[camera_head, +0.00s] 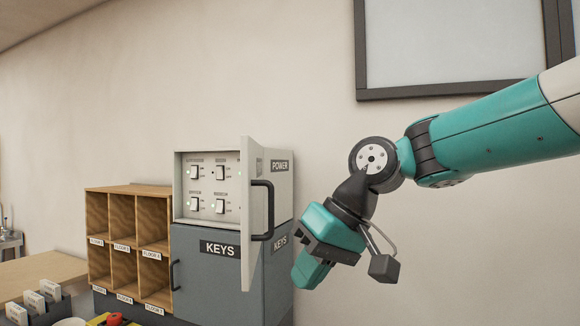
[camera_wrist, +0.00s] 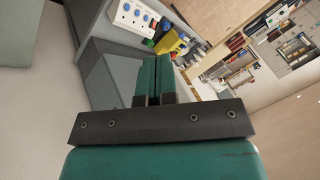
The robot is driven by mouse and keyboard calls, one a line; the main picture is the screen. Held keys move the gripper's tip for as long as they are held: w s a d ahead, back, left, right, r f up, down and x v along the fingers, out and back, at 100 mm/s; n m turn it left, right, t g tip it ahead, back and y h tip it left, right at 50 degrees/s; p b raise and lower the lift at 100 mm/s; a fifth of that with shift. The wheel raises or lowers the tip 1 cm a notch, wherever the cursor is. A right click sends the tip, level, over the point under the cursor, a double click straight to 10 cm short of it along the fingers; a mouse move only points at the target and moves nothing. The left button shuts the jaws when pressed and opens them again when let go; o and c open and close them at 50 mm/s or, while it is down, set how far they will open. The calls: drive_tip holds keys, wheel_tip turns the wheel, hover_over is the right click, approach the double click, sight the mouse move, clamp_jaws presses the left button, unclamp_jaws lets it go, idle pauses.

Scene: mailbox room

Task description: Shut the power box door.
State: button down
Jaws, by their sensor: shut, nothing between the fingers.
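The power box (camera_head: 205,187) is a light grey cabinet with several white switches inside, on top of a dark grey keys box. Its door (camera_head: 249,225) stands open, swung out from the right side of the box front. A black handle (camera_head: 269,210) is on the door's right-hand face. My gripper (camera_head: 304,278) is to the right of the door and lower than the handle, with its fingers pointing down-left. It appears apart from the door. In the wrist view the teal fingers (camera_wrist: 153,75) are together with nothing between them.
The keys box (camera_head: 205,270) has its own black handle. A wooden pigeonhole shelf (camera_head: 125,190) stands to its left. A tray with white cards (camera_head: 40,298) and a yellow item with a red button (camera_head: 113,319) are at the lower left. A framed board (camera_head: 455,88) hangs on the wall.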

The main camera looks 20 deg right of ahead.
drive_tip(key=w+d+r+m+t+p, duration=0.1)
drive_tip(key=w+d+r+p, duration=0.2)
drive_tip(key=d+r, duration=0.3)
drive_tip(key=w+d+r+m+t+p, duration=0.1)
drive_tip(key=w+d+r+m+p, duration=0.15)
drive_tip(key=r, duration=0.55)
drive_tip(key=w+a+r+p+x, duration=0.1)
drive_tip(key=a+p+x, duration=0.1)
drive_tip(key=x, duration=0.9)
drive_tip(key=shift+h, duration=0.3)
drive_tip(key=shift+w+a+r+n, duration=0.1)
drive_tip(key=shift+w+a+n, duration=0.05)
drive_tip(key=shift+a+n, duration=0.1)
